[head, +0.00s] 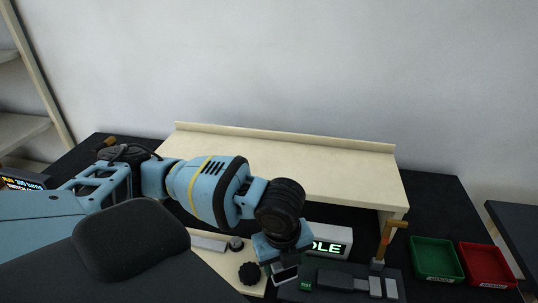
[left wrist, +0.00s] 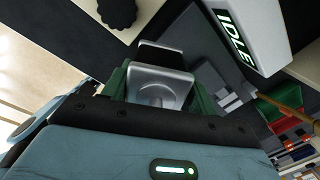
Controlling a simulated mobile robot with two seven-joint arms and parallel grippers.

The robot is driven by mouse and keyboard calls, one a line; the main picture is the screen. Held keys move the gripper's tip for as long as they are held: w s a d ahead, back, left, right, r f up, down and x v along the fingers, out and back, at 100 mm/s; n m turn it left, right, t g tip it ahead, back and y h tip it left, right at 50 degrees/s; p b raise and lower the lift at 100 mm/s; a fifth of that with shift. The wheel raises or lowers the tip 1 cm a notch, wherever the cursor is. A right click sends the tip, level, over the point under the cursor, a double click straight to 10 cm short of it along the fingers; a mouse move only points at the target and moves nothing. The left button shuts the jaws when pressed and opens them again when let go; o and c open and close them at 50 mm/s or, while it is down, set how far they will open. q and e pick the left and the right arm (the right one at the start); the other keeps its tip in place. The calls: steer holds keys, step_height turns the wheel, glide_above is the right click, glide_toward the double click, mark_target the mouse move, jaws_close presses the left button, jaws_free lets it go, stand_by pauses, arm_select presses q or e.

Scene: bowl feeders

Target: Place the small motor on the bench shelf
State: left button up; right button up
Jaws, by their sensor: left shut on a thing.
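My left gripper (head: 284,268) points down over the front part of the bench, in front of the bench shelf (head: 300,160). In the left wrist view its green fingers (left wrist: 158,88) are shut on the small motor (left wrist: 160,84), a silver block with a round raised face and a black end. A bit of the motor also shows below the gripper in the head view (head: 286,275). The shelf is a long cream board with a low back lip, and its top is bare. My left arm crosses in front of its left part. My right gripper is in neither view.
A white box with a lit "IDLE" display (head: 331,241) stands right beside the gripper. A grey fixture (head: 345,280) and an upright tool with an orange handle (head: 392,236) are to its right. Green (head: 437,260) and red (head: 487,265) trays lie farther right.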

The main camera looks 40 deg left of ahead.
arm_select(q)
steer(key=shift+w+a+r, duration=0.15)
steer(key=w+a+r+m+g+p, duration=0.1)
steer(key=w+a+r+m, duration=0.2)
steer(key=r, duration=0.4)
steer(key=w+a+r+m, duration=0.1)
steer(key=a+r+m, duration=0.2)
steer(key=a+r, duration=0.3)
steer(key=w+a, duration=0.7)
steer(key=w+a+f+b, duration=0.1)
steer(key=w+a, duration=0.2)
steer(key=shift+w+a, duration=0.2)
steer(key=shift+w, duration=0.1)
steer(key=shift+a, duration=0.1)
steer(key=shift+w+a, duration=0.2)
steer(key=shift+w, duration=0.05)
steer(key=shift+f, duration=1.75)
steer(key=o, duration=1.5)
steer(key=shift+f, duration=0.2)
